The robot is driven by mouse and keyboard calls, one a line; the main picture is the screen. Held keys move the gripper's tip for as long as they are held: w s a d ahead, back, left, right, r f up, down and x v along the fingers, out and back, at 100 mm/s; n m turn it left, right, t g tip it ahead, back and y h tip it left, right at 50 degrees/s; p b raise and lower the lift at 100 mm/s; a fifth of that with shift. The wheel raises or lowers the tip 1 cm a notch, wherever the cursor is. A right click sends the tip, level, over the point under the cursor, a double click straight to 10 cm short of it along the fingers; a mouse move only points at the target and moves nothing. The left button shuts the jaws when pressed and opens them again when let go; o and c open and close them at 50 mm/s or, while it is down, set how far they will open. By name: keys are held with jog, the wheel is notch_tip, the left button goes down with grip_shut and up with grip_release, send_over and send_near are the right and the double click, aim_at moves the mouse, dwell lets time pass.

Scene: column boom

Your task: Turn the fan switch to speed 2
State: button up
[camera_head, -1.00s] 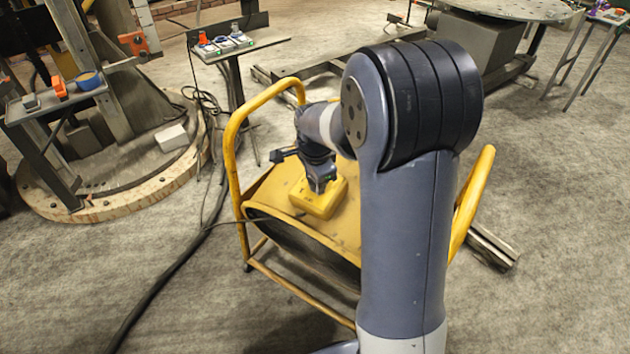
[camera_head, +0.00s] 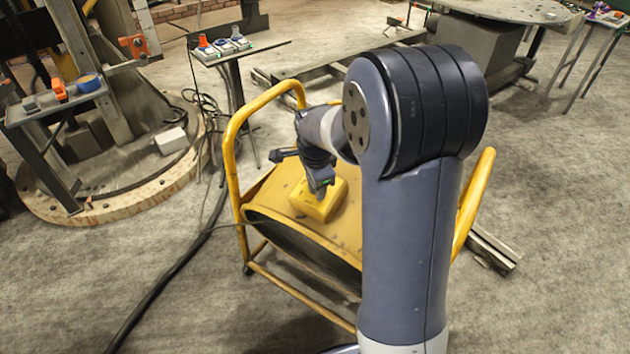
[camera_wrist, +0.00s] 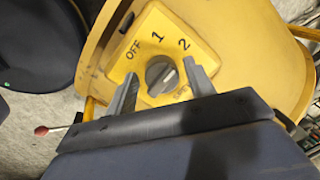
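The fan switch is a grey round knob (camera_wrist: 161,75) with a raised grip bar, on a yellow box (camera_wrist: 205,52) marked OFF, 1, 2 and a partly hidden label at lower right. The bar lies aslant, between lower left and upper right; which end is the pointer is hard to tell. In the head view the yellow box (camera_head: 326,206) sits on top of the yellow fan (camera_head: 262,200), and the knob cannot be made out. My gripper (camera_wrist: 159,68) is open, with one finger on each side of the knob and visible gaps between.
The fan stands in a yellow tube frame (camera_head: 232,165) whose bars rise around the box. A black cable (camera_head: 165,285) runs over the floor at left. A small stand (camera_head: 238,50) with sockets is behind. My own arm hides the fan's right part.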

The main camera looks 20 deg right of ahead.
jog(key=shift+o, duration=0.5)
jog(key=shift+r, duration=0.55)
jog(key=p+v, duration=0.1)
jog(key=v, duration=0.8)
jog(key=shift+s+r, duration=0.2)
jog(key=shift+r, duration=0.15)
jog(key=b+x, duration=0.1)
jog(key=x, duration=1)
jog(key=shift+n, duration=0.3)
